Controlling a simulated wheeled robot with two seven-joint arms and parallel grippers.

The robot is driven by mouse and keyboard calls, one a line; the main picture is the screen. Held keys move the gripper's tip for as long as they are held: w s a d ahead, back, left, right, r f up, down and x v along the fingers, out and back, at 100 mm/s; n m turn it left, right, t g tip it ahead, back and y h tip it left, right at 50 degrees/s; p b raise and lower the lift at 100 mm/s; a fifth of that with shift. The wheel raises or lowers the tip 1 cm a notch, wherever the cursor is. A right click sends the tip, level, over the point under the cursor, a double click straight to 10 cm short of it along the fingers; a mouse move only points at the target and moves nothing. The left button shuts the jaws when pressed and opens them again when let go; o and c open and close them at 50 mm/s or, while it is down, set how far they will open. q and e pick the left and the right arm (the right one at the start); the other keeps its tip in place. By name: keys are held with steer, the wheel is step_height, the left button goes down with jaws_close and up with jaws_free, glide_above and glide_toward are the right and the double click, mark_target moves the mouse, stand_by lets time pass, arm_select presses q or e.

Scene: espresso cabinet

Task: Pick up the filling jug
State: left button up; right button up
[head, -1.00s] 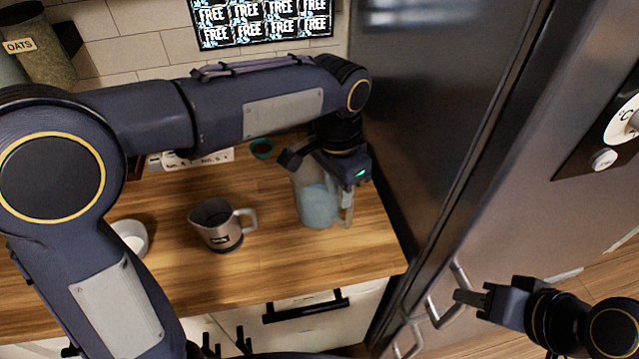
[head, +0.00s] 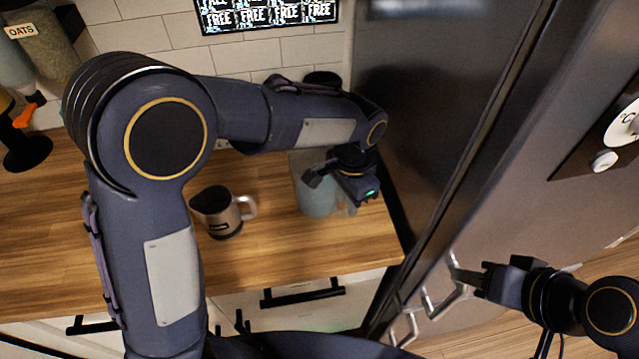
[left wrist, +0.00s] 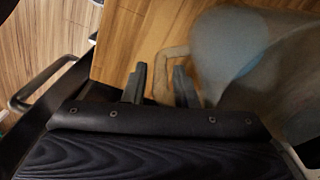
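The filling jug is a translucent pitcher with pale blue contents (head: 316,197). It stands upright on the wooden counter near the fridge, its upper part partly hidden by my left arm. My left gripper (head: 338,190) is at the jug's handle side. In the left wrist view the jug (left wrist: 228,45) fills the upper right. There its handle (left wrist: 168,62) shows between the two spread fingers of my left gripper (left wrist: 160,86), and contact cannot be told. My right gripper (head: 466,279) is in front of the fridge, away from the jug; its finger gap is unclear.
A metal milk pitcher (head: 219,213) stands on the counter (head: 270,255) left of the jug. The tall dark fridge (head: 440,110) rises close on the right. Drawer handles (head: 303,292) stick out below the counter edge. A jar labelled oats (head: 42,42) stands at the back left.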

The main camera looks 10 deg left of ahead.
arm_select(q)
steer(key=shift+c, duration=0.2)
jaws_close()
steer(key=shift+r, duration=0.2)
